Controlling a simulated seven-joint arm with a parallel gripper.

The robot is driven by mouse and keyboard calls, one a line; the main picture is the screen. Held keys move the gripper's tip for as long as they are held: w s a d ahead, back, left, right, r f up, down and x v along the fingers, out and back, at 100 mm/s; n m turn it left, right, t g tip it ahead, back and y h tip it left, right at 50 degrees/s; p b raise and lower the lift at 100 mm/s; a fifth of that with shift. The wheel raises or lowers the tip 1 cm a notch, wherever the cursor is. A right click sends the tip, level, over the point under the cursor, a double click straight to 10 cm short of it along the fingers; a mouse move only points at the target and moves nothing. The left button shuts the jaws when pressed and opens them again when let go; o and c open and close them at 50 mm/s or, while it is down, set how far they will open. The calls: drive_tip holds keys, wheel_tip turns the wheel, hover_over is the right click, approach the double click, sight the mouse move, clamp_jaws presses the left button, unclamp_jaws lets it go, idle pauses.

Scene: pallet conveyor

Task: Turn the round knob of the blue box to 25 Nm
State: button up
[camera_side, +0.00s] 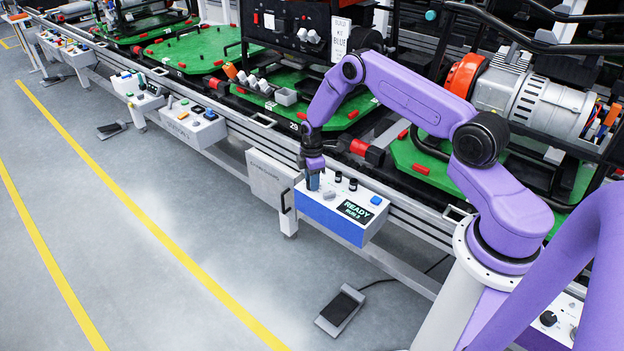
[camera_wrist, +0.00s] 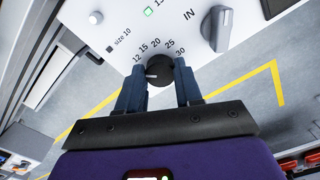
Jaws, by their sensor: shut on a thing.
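The blue box (camera_side: 332,222) has a white top and a blue front, beside the conveyor in the side view. Its READY display (camera_side: 357,211) and a blue button (camera_side: 376,200) are on the right. In the wrist view, the round black knob (camera_wrist: 159,71) sits on the white panel (camera_wrist: 125,30). A scale from 12 to 30 arcs around its far side. A short white mark on the knob points left, near the 12 end. My gripper (camera_wrist: 160,88) is shut on the knob, one finger at each side. In the side view, my gripper (camera_side: 313,182) hides the knob.
A grey selector knob (camera_wrist: 216,28) marked IN stands close to the right finger. A white button (camera_wrist: 95,18) is at the left. Two black knobs (camera_side: 346,181) stand beside my gripper. A grey cabinet (camera_side: 270,180) adjoins the box. A foot pedal (camera_side: 340,310) lies on the open floor.

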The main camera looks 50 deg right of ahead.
drive_tip(key=m, duration=0.5)
drive_tip(key=shift+m, duration=0.3)
drive_tip(key=m, duration=0.5)
drive_tip(key=shift+a, duration=0.1)
drive_tip(key=m, duration=0.5)
drive_tip(key=shift+m, duration=0.4)
drive_tip(key=shift+a+m, duration=0.1)
drive_tip(key=shift+m, duration=2.1)
drive_tip(key=o, duration=1)
drive_tip(key=shift+o, duration=0.2)
drive_tip(key=shift+r, duration=0.15)
